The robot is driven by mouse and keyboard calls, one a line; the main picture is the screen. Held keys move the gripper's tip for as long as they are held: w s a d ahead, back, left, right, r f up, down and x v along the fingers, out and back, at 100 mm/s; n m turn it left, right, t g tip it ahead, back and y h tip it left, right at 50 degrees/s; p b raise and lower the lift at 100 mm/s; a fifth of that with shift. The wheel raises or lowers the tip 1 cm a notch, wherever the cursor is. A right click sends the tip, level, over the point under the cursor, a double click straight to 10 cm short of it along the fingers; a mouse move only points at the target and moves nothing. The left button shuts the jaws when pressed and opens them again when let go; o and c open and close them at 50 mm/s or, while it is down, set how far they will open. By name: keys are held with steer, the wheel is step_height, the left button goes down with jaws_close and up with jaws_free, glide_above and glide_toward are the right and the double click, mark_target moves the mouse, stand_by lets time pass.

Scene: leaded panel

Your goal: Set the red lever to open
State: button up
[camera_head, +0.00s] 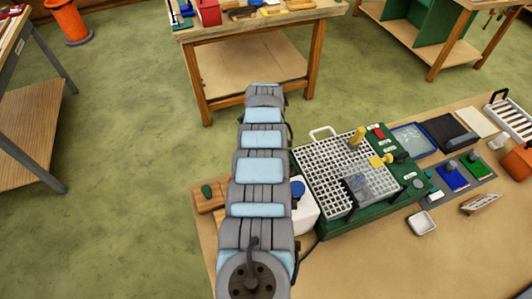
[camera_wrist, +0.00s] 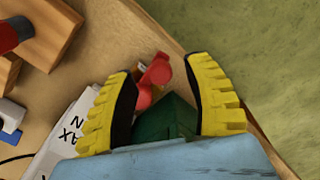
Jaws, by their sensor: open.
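The red lever (camera_wrist: 155,76) shows in the wrist view, between and just beyond my fingertips. A small brass-coloured part is beside it, and a dark green body (camera_wrist: 166,119) lies below it in the picture. My gripper (camera_wrist: 158,70) is open, with one yellow ribbed finger on each side of the lever. I see a gap between the lever and the right finger; whether the left finger touches it I cannot tell. In the head view my arm covers the middle, and I cannot make out the lever or my fingertips there. The lever's full mount is hidden.
In the wrist view, a wooden block (camera_wrist: 52,28) and a white lettered box (camera_wrist: 68,132) lie left; the table edge and green floor are right. In the head view, a green machine with a white grid (camera_head: 335,168) stands right of my arm, near a white blue-capped container (camera_head: 304,212).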

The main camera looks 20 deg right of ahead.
step_height(320, 180, up, 11)
stand_by(0.5)
steer(key=shift+w+f, duration=0.1)
steer(key=shift+f, duration=0.05)
